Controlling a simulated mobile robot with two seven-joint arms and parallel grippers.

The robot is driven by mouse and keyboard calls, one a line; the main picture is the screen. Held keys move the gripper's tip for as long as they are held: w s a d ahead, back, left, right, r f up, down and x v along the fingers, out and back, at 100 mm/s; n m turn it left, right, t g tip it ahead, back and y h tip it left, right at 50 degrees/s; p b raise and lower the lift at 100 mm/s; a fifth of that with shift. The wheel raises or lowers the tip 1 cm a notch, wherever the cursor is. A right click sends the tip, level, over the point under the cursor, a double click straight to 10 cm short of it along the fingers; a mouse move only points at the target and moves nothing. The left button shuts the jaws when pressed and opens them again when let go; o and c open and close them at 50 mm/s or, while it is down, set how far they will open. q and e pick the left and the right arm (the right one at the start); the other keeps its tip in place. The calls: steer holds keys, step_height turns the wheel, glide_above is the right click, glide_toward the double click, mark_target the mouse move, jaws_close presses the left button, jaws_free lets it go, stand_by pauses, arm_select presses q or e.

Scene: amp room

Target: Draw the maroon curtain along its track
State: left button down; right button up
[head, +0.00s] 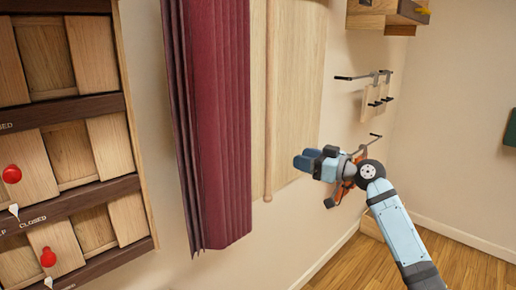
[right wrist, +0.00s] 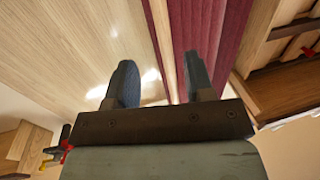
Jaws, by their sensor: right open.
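The maroon curtain (head: 215,120) hangs in bunched vertical folds left of centre in the head view. A wooden rod (head: 269,120) hangs upright just right of it, in front of a pale wood panel (head: 297,85). My right gripper (head: 303,160) is to the right of the rod, apart from the curtain. In the right wrist view its two dark fingers (right wrist: 157,85) are spread with nothing held. The rod (right wrist: 160,32) shows beyond the gap between them, with the curtain (right wrist: 205,25) beside it. My left gripper is not in view. The curtain's top and track are out of view.
A wooden rack of sliding panels with red knobs (head: 12,174) stands at the left. Dark metal hooks (head: 360,77) and a wooden shelf (head: 385,12) project from the wall at right. Open wood floor (head: 350,265) lies below.

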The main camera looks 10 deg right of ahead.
arm_select(q)
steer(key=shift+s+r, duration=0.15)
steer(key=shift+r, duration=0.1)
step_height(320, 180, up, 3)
steer(key=p, duration=0.3)
arm_select(e)
steer(key=x, duration=1.3)
steer(key=shift+a, duration=0.2)
steer(key=shift+c, duration=0.3)
jaws_close()
